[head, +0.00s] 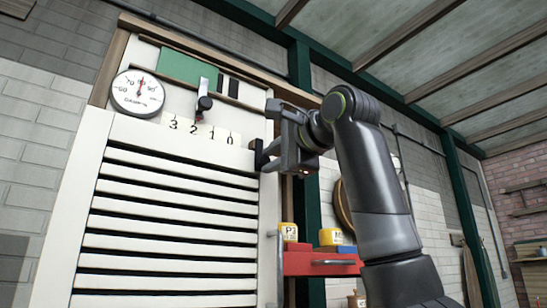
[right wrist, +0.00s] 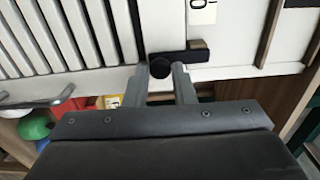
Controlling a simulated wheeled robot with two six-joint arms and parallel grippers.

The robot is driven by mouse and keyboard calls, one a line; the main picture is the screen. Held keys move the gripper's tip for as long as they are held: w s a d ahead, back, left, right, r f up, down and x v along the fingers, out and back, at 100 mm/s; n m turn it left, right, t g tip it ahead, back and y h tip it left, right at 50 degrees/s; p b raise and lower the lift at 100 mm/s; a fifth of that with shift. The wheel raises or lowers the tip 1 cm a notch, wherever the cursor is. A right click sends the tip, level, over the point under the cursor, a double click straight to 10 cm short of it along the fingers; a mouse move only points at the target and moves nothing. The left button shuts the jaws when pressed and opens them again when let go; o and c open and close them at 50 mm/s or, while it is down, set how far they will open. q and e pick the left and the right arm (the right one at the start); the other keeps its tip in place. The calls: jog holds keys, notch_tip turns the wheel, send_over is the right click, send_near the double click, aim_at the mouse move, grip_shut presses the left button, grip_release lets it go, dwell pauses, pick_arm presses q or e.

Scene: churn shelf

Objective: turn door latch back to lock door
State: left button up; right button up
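The door latch (head: 258,155) is a small black piece at the upper right edge of the white slatted door (head: 170,215). In the right wrist view the latch (right wrist: 185,57) shows as a dark bar with a round black knob at one end. My right gripper (head: 272,155) is at the latch. Its two fingers (right wrist: 160,78) stand on either side of the knob and appear shut on it. My left gripper is out of view.
A round dial (head: 137,93) and a number strip (head: 200,130) are above the slats, with a black lever (head: 204,102). A metal handle (head: 279,270) is lower on the door. A red drawer (head: 322,263) with yellow containers (head: 330,237) stands right of the door.

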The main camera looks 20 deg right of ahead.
jog(key=o, duration=0.3)
jog(key=shift+o, duration=0.2)
jog(key=shift+s+d, duration=0.1)
jog(key=shift+s, duration=0.2)
jog(key=b+v, duration=0.7)
jog(key=v, duration=0.9)
jog(key=shift+s+d, duration=0.15)
jog(key=shift+s, duration=0.25)
